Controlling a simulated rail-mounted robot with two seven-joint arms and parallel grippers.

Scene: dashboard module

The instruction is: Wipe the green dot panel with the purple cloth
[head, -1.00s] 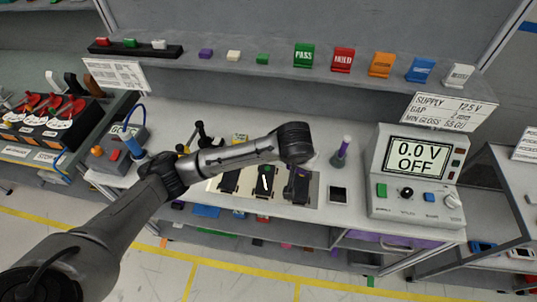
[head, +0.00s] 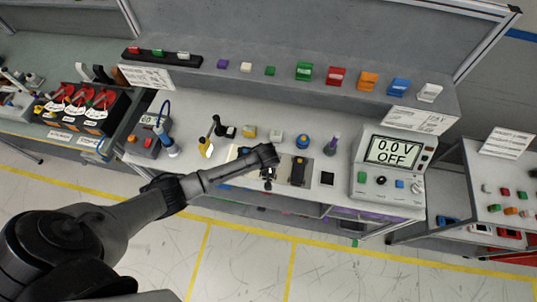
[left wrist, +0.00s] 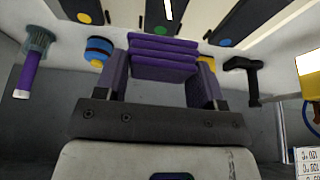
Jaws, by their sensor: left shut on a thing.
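The purple cloth (left wrist: 163,58), a folded stack, is held between the two fingers of my left gripper (left wrist: 160,88). In the left wrist view the green dot panel (left wrist: 155,18), dark with a green dot and a white stripe, lies just beyond the cloth. I cannot tell whether they touch. In the head view my left wrist covers most of this middle panel (head: 268,184) and hides the cloth. A yellow-dot panel (left wrist: 83,16) and a blue-dot panel (left wrist: 226,40) flank it. My right gripper is not in view.
A blue round item (head: 302,142) and a purple-handled brush (head: 333,143) stand behind the panels. A power supply (head: 391,165) reading 0.0 V OFF stands right. A black-handled tool (head: 211,135) stands left. A shelf with coloured blocks (head: 304,72) runs above.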

